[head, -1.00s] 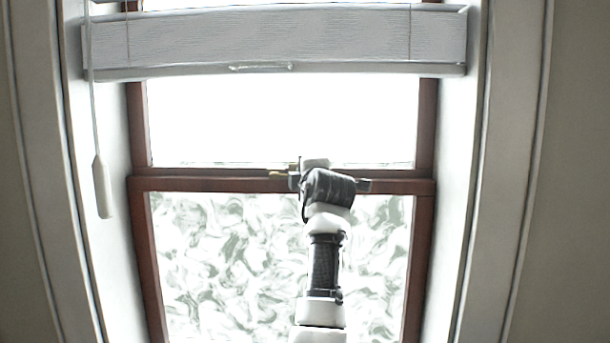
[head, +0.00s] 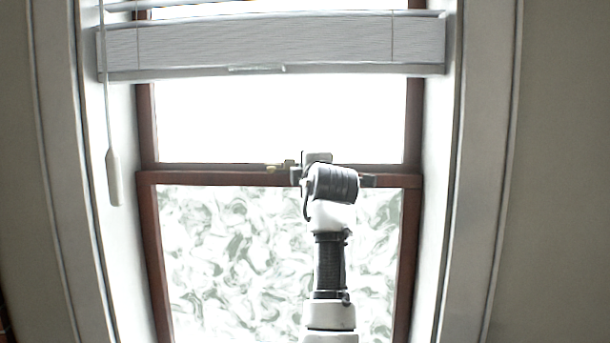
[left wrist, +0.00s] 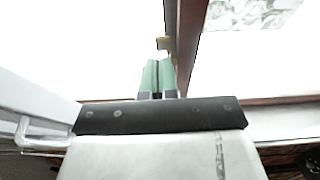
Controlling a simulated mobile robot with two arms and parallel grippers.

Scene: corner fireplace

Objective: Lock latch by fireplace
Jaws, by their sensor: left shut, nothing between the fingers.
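The window latch (head: 278,167) is a small brass-coloured piece on the brown middle rail of the window in the head view. It sits just left of my left wrist. In the left wrist view a small tan piece (left wrist: 164,43), likely part of the latch, shows just beyond the fingertips. My left gripper (left wrist: 158,66) has green fingers pressed together with nothing between them. A small gap seems to lie between the tips and that piece; contact is hard to judge. In the head view my wrist hides most of the gripper and part of the rail. My right gripper is in neither view.
A white blind (head: 270,45) hangs across the upper window, with a cord and white pull (head: 114,178) at the left. Pale window jambs stand on both sides. Patterned glass (head: 220,250) fills the lower sash. No fireplace is clearly visible.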

